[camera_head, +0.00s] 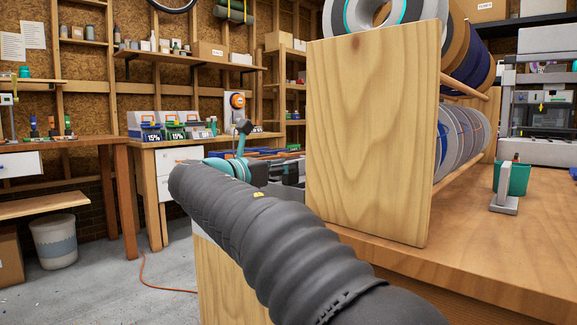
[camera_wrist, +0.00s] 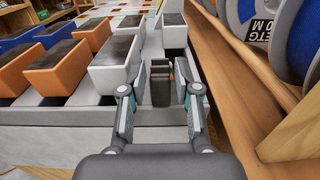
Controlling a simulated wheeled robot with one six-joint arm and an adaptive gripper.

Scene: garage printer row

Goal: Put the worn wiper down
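In the wrist view my gripper (camera_wrist: 161,85) points at a light grey surface with rows of small bins. A small dark block with an orange spot, which I take as the worn wiper (camera_wrist: 161,88), sits between its two fingers. In the head view my dark ribbed arm hides most of the gripper and all of the wiper.
White bins (camera_wrist: 116,66) and orange bins (camera_wrist: 58,68) with dark contents stand left of and beyond the gripper. A wooden spool rack (camera_head: 372,140) stands close on the right. A waste bin (camera_head: 54,240) stands on the floor.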

